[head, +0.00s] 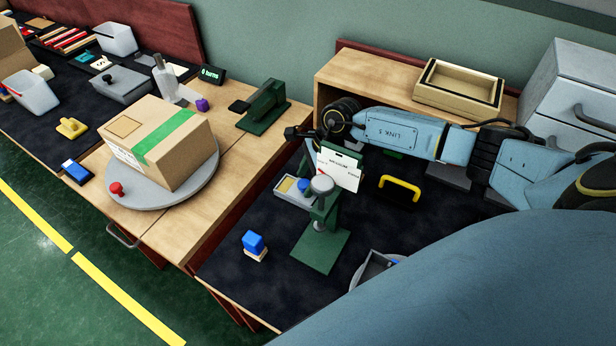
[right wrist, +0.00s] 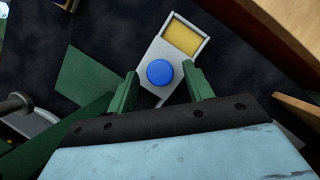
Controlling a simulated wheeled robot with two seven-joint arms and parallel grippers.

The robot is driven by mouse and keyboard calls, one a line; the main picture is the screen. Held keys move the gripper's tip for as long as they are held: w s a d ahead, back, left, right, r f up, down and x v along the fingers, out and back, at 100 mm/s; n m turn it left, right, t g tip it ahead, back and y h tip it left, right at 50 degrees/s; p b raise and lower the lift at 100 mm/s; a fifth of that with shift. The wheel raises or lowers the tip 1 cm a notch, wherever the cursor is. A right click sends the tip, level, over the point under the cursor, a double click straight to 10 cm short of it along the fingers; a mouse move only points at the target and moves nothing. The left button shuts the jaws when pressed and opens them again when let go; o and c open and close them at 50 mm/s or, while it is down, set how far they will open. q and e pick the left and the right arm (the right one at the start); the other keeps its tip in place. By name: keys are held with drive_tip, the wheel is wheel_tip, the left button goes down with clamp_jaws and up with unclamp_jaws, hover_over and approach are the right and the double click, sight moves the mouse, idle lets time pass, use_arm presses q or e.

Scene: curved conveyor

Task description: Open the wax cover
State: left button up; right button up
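The wax case is a small light grey tray (head: 282,190) on the dark mat, left of a green press stand (head: 320,247). In the right wrist view the tray (right wrist: 154,50) shows yellow wax (right wrist: 181,37) at its far end. A grey cover part with a round blue knob (right wrist: 160,72) lies over the nearer end. The knob also shows in the head view (head: 303,185). My right gripper (right wrist: 159,82) is open, with a green finger on each side of the knob and gaps visible. In the head view the gripper (head: 308,168) is partly hidden by a white card (head: 338,170). My left gripper is not in view.
A blue block on a wooden base (head: 254,246) stands near the mat's front. A dark box with a yellow handle (head: 400,183) sits right of the press. A carton (head: 165,143) rests on a grey turntable (head: 190,187) at left. The mat between block and press is clear.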

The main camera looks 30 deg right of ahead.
drive_tip(key=v, duration=1.3)
drive_tip(key=shift+r+p, duration=0.2)
drive_tip(key=shift+p, duration=0.1)
